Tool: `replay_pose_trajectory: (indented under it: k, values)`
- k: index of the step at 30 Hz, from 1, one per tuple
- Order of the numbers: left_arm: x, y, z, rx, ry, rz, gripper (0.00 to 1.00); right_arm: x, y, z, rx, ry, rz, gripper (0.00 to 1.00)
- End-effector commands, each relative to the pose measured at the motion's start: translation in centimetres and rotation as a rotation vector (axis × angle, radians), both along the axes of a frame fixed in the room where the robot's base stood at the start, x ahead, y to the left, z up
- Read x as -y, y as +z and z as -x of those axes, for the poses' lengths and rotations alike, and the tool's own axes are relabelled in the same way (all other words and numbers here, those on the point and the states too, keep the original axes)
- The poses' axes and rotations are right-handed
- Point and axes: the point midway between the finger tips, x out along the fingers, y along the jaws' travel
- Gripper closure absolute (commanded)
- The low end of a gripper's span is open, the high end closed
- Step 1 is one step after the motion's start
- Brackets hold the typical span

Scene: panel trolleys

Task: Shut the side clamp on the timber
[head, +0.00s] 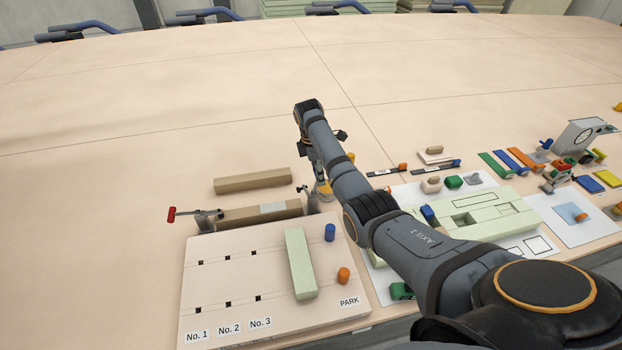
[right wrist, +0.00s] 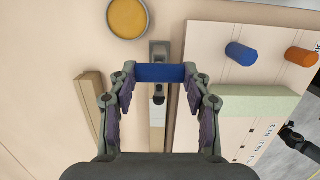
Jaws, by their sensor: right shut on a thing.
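A brown timber (head: 240,217) with a pale patch lies behind the pegboard, between two clamps. The timber also shows in the right wrist view (right wrist: 157,138). A clamp with a red handle (head: 172,215) stands at its left end. A second grey clamp (right wrist: 159,49) stands at its other end, with a blue bar handle (right wrist: 160,73). My right gripper (head: 318,188) is over this second clamp, mostly hidden by my arm in the head view. In the right wrist view its fingers (right wrist: 160,75) are shut on the blue handle's two ends. My left gripper is not in view.
A second timber (head: 252,181) lies loose behind the first. The pegboard (head: 215,270) in front carries a pale green block (head: 300,263), a blue peg (head: 330,232) and an orange peg (head: 343,275). A yellow round dish (right wrist: 128,17) is near the clamp. The table's far left is clear.

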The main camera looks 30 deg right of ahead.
Motion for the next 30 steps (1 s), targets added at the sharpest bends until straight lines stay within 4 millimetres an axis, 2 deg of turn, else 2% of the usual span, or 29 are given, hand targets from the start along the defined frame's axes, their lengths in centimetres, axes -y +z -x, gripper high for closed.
replay_pose_trajectory:
  k: [1, 14, 22, 30]
  values:
    - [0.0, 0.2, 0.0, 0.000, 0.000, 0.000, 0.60, 0.5, 0.1, 0.1, -0.002, -0.004, 0.008, 0.76]
    - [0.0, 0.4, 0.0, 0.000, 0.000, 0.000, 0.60, 0.9, -0.1, 0.2, -0.002, -0.004, 0.010, 0.76]
    - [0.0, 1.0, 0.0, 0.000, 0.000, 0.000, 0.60, 2.3, -0.6, 0.6, -0.004, -0.005, 0.009, 0.76]
    - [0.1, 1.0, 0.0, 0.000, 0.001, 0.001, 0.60, 2.4, -0.8, 0.6, -0.003, -0.004, 0.010, 0.76]
